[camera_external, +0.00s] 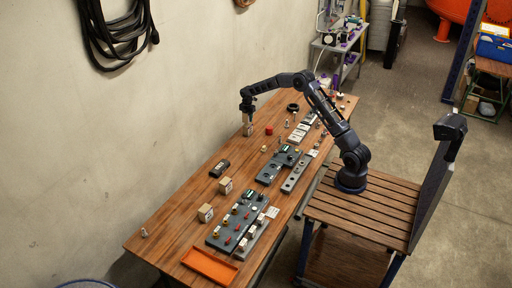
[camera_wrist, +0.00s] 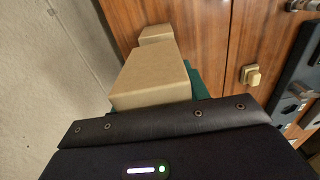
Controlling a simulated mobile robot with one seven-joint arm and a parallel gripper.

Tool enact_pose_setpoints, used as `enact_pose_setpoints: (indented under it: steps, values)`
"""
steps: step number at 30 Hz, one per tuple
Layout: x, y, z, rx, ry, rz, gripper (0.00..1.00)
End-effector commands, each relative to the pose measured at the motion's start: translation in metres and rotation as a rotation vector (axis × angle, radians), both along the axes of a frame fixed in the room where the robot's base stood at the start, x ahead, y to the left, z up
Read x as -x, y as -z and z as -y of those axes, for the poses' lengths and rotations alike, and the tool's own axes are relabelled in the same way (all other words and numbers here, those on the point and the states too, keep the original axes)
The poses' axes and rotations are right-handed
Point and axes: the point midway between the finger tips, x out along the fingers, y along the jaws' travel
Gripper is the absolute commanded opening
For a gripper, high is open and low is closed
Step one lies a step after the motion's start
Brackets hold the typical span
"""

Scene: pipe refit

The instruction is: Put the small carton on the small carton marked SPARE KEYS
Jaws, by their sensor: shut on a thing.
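My gripper (camera_external: 248,127) hangs low over the far left part of the wooden table, pointing down. It is shut on a small tan carton (camera_wrist: 152,78), which fills the middle of the wrist view just past the dark gripper body. A smaller tan box shape (camera_wrist: 156,33) shows just beyond the held carton; its lower part is hidden, and I cannot tell whether the two touch. Two small cartons stand nearer on the table: one carton (camera_external: 225,185) and another carton (camera_external: 205,212) closer to the front. Their markings are too small to read.
A black object (camera_external: 220,168) lies behind the two cartons. Dark fixture boards (camera_external: 237,220) with several fittings line the right side of the table. An orange tray (camera_external: 210,266) lies at the near end. A red piece (camera_external: 269,130) stands right of my gripper. The wall borders the table's left side.

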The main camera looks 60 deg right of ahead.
Motion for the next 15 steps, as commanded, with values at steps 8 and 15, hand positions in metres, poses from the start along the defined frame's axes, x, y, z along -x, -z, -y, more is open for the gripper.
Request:
enact_pose_setpoints:
  steps: [8,15]
  values:
    - [0.0,0.03,0.0,0.001,0.0,0.0,0.21]
    - [0.0,0.03,0.0,0.0,0.0,0.0,0.21]
